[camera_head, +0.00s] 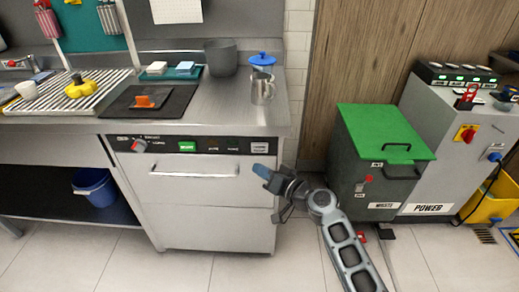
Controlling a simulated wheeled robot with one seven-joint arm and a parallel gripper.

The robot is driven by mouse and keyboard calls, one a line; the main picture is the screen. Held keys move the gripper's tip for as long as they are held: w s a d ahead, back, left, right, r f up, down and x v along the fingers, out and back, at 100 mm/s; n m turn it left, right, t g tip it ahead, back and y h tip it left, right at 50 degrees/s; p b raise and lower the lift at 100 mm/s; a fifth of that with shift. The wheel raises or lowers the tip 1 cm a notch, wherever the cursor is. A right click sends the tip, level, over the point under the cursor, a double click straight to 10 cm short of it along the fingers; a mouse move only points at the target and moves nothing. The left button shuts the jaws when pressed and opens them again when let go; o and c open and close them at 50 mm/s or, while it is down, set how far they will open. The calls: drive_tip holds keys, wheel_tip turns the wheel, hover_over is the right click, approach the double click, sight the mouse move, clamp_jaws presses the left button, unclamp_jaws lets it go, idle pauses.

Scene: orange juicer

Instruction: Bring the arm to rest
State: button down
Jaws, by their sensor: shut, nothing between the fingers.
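My arm (341,232) reaches up from the bottom of the head view, over the floor in front of the steel dishwasher unit. My gripper (264,172) is at its end, with a blue tip near the unit's right front edge. The fingers look closed together, and nothing shows between them.
The counter above holds a steel jug (262,90), a grey pot (221,58) and a black mat (172,108) with an orange item (146,101). A green-lidded waste bin (385,132) and a grey power cabinet (445,125) stand right. Tiled floor (225,272) lies open in front.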

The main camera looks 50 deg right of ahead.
idle(0.4)
drive_tip(key=s+a+f+n+g, duration=0.2)
drive_tip(key=s+a+f+g, duration=0.1)
drive_tip(key=s+a, duration=1.4)
drive_tip(key=s+a+r+n+y, duration=0.1)
drive_tip(key=s+a+r+n, duration=0.1)
drive_tip(key=s+r, duration=0.5)
drive_tip(key=s+a+r+n+t+y, duration=0.1)
drive_tip(key=s+r+n, duration=0.3)
drive_tip(key=s+r, duration=0.4)
drive_tip(key=s+a, duration=0.1)
drive_tip(key=s, duration=0.2)
drive_tip(key=shift+a+r+n+t, duration=0.15)
drive_tip(key=shift+a+n+t, duration=0.15)
drive_tip(key=shift+a+n, duration=0.1)
drive_tip(key=shift+s, duration=0.1)
